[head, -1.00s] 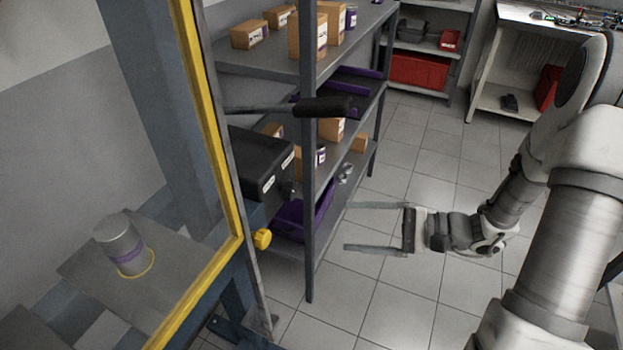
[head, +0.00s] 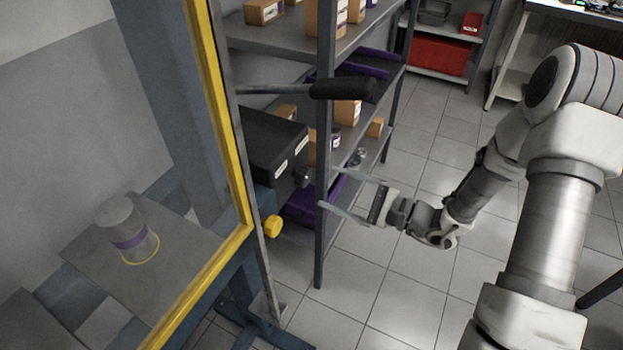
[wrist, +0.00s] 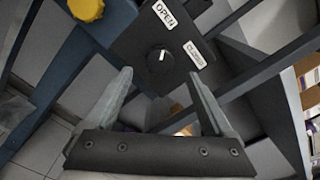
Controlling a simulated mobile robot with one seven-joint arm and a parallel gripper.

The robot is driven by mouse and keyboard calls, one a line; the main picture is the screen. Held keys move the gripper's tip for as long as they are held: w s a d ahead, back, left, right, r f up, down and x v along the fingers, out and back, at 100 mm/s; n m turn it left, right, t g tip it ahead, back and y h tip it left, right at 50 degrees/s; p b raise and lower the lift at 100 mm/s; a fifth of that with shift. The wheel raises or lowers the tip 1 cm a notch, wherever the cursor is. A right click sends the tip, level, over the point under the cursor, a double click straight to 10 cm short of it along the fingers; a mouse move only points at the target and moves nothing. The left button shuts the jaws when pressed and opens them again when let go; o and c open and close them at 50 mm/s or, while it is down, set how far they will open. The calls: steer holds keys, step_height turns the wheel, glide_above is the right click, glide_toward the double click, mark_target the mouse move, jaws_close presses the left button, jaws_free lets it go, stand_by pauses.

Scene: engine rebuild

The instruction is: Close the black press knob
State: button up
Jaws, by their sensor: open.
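The black press knob (wrist: 160,61) is round with a white pointer mark and sits on the face of a dark control box (wrist: 130,40). In the wrist view it lies ahead of my fingertips, between them and apart from both. The pointer looks roughly upright in that view, between the OPEN label (wrist: 166,13) and a second label (wrist: 195,55) too small to read. In the head view the knob (head: 302,177) shows on the box's right side. My gripper (head: 326,188) is open and empty, facing the box; it also shows in the wrist view (wrist: 160,90).
A yellow knob (head: 272,227) sits on the blue press frame, below the box. A lever with a black grip (head: 343,89) sticks out above. A grey shelf post (head: 325,150) stands close to my fingers. Tiled floor is clear.

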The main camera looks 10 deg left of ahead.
mark_target(308, 178)
steer(key=x, duration=0.6)
steer(key=shift+w+a, duration=0.1)
steer(key=shift+c, duration=0.4)
steer(key=c, duration=1.3)
